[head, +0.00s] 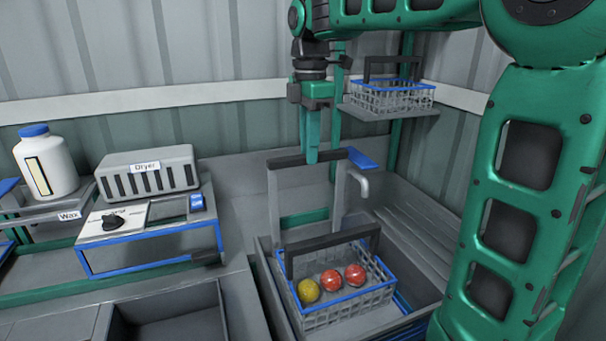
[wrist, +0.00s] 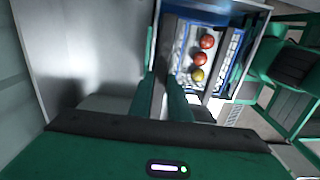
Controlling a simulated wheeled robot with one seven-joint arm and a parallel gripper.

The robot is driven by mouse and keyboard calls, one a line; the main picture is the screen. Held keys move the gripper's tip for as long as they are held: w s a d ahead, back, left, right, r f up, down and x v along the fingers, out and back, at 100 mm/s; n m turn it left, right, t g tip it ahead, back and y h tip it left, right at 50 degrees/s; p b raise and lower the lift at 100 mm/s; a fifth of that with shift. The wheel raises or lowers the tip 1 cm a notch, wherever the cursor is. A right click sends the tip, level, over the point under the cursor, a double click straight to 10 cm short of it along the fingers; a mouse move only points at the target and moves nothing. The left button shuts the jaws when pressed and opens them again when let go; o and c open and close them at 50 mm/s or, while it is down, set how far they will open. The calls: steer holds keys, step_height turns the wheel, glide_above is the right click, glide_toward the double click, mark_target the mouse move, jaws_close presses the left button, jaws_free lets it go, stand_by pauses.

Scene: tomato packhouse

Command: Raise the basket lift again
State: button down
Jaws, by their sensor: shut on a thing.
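The basket lift (head: 273,205) is a grey upright frame with a dark crossbar handle (head: 285,161) on top. My gripper (head: 312,158) points down and is shut on this handle. A grey mesh basket (head: 343,309) with a blue rim and dark handle stands low in front of the frame, within the grey tank (head: 268,300). It holds two red tomatoes (head: 332,280) and one yellow tomato (head: 308,291). The basket (wrist: 183,42) and fruit also show in the wrist view beyond my fingers. The basket's underside and what supports it are hidden.
A second mesh basket (head: 392,99) stands on a shelf at the back right. A grey tap-like spout (head: 358,181) is close right of the frame.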

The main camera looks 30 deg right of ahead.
steer(key=shift+w+r, duration=0.15)
steer(key=shift+r, duration=0.95)
steer(key=shift+w+r, duration=0.1)
steer(key=shift+r, duration=0.95)
steer(key=c, duration=1.7)
jaws_free()
steer(key=shift+o, duration=0.3)
step_height(320, 180, up, 11)
steer(key=shift+f, duration=0.2)
